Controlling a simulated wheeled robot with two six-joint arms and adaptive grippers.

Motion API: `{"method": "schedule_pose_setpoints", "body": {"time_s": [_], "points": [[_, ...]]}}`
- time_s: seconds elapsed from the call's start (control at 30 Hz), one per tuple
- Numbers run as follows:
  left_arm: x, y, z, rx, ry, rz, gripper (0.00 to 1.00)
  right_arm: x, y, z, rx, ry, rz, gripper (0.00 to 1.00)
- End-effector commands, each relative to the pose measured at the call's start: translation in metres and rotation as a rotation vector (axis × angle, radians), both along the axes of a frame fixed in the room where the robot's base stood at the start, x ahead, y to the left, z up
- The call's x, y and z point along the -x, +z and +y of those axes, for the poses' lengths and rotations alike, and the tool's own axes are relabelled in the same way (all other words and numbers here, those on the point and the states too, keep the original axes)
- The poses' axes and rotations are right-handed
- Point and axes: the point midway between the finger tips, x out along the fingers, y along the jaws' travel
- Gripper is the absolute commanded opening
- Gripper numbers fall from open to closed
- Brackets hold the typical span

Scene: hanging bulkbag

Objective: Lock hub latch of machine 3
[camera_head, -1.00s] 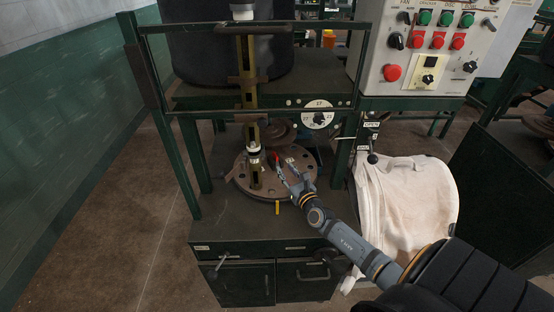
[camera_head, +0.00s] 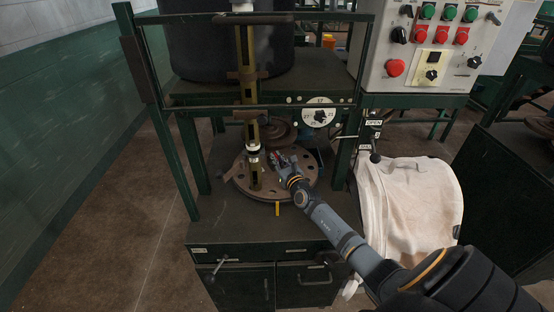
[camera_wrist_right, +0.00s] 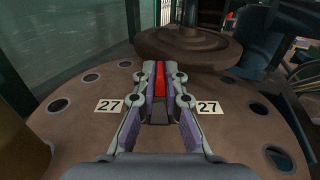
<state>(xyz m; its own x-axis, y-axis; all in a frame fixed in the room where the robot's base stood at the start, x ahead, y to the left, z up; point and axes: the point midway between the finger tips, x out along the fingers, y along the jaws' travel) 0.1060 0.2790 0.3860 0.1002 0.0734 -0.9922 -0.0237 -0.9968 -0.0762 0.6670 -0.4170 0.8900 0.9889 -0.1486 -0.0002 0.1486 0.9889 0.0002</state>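The red hub latch handle (camera_wrist_right: 160,80) stands on the round brown hub plate (camera_wrist_right: 75,125) of the machine in front of me. My right gripper (camera_wrist_right: 160,76) has its two fingers close against both sides of the red handle, with no clear gap. In the head view, my right gripper (camera_head: 281,160) reaches over the hub plate (camera_head: 240,186), just right of the yellow-brown upright post (camera_head: 249,100), and mostly covers the latch. The latch's lower end is hidden between the fingers. My left gripper is in neither view.
A control panel (camera_head: 398,48) with red and green buttons is at upper right. A green guard frame (camera_head: 160,120) and the post bound the left side. A rusty wheel (camera_wrist_right: 185,45) stands behind the latch.

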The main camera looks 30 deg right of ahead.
Motion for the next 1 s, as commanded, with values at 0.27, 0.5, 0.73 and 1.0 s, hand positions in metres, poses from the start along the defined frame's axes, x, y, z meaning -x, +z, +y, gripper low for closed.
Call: {"method": "schedule_pose_setpoints", "body": {"time_s": [0.27,0.5,0.73,1.0], "points": [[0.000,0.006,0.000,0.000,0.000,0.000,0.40,0.000,0.003,0.000,-0.001,-0.009,0.000,0.00],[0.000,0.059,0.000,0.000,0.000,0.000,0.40,-0.002,0.013,0.004,-0.008,-0.150,-0.003,0.00],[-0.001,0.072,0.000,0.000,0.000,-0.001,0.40,-0.003,0.003,0.007,-0.002,-0.364,-0.003,0.00],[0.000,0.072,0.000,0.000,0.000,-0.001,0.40,-0.002,0.001,0.006,0.001,-0.398,-0.002,0.00]]}}
